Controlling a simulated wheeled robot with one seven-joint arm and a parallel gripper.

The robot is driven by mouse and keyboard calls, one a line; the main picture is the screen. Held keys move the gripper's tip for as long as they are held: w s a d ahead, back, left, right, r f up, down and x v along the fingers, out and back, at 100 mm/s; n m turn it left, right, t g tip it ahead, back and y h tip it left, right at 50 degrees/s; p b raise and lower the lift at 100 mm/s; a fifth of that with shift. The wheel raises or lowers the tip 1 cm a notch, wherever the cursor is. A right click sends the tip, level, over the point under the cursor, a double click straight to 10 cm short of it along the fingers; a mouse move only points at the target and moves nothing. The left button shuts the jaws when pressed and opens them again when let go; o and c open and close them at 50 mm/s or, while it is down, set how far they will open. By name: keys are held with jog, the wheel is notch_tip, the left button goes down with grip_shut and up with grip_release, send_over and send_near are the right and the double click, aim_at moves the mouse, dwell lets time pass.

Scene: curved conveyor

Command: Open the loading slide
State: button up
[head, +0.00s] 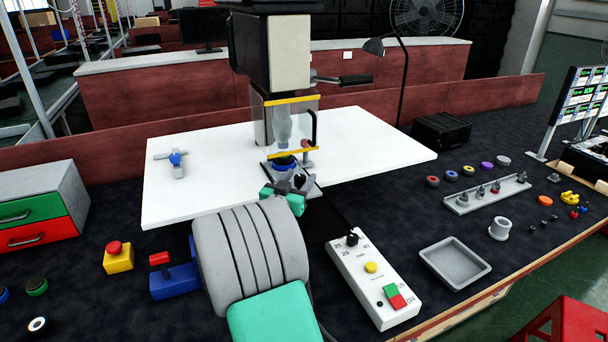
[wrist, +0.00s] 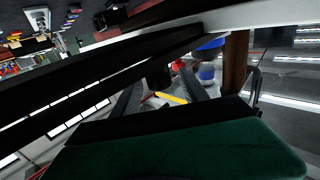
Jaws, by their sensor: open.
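The press-like machine (head: 273,55) stands on the white board with a clear guard (head: 300,115) edged in yellow and a black handle on its right. Below the guard is a blue ring part (head: 284,166) above a small grey plate (head: 315,191), which appears to be the loading slide. Whether it is pulled out I cannot tell. My gripper (head: 283,189) is just in front of this plate, with my arm hiding part of it; contact cannot be told. In the wrist view my gripper (wrist: 162,92) has its dark fingers apart, with a yellow bar (wrist: 171,98) showing between them.
A white control box (head: 367,280) is right of my arm, with a grey tray (head: 455,262) beyond it. A blue vise-like block (head: 175,281) and a yellow-based red button (head: 117,257) are at left. The white board (head: 380,150) is mostly clear on the right.

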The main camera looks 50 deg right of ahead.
aim_at(304, 172)
jog(key=x, duration=0.3)
jog(key=shift+w+d, duration=0.1)
jog(key=shift+d, duration=0.3)
grip_shut()
dwell(1.1)
